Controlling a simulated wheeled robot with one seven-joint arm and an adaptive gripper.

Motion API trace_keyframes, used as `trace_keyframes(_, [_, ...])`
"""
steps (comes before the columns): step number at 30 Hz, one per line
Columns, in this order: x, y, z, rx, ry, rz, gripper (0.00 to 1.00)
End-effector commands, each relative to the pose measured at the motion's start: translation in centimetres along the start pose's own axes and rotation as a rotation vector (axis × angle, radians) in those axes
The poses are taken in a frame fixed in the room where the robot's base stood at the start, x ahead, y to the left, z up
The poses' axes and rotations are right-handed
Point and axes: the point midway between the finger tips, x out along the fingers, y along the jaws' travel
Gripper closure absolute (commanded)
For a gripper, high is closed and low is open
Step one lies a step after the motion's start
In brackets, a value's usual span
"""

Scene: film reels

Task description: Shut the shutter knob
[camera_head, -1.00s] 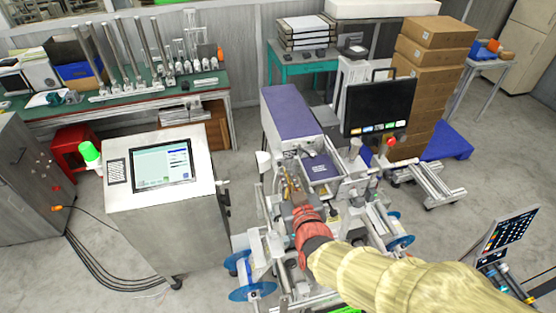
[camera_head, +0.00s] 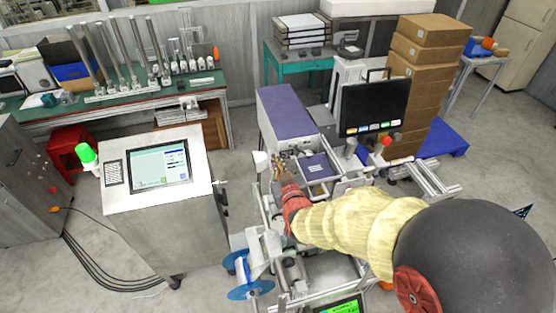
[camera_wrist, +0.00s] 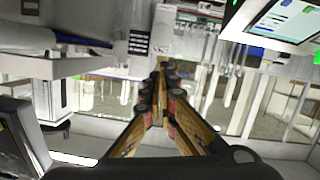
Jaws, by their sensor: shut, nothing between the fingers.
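The film machine, with a purple-topped housing (camera_head: 287,112), stands in the middle of the head view. I cannot pick out the shutter knob for sure; it is too small or hidden by my arm. A small white cup-shaped part (camera_head: 261,160) sits at the housing's left front. My gripper (camera_head: 281,165) is at the machine's front left, just right of and slightly below that white part. In the wrist view my gripper's fingers (camera_wrist: 160,75) come together at the tips with nothing between them. Contact with the machine cannot be told.
A control cabinet with a screen (camera_head: 160,166) stands left of the machine. A black monitor (camera_head: 374,107) and stacked cardboard boxes (camera_head: 432,32) are to the right. A blue reel (camera_head: 250,290) sticks out low at the front.

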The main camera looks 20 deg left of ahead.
Motion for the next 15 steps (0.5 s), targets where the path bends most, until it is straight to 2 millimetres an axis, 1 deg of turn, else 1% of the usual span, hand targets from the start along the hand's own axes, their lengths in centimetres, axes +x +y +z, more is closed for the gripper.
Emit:
trace_keyframes(3, [0.22,0.05,0.86,0.000,0.000,0.001,1.00])
trace_keyframes(6, [0.30,0.03,1.16,0.000,0.002,0.000,1.00])
trace_keyframes(15, [0.31,0.01,1.21,0.001,0.002,0.000,1.00])
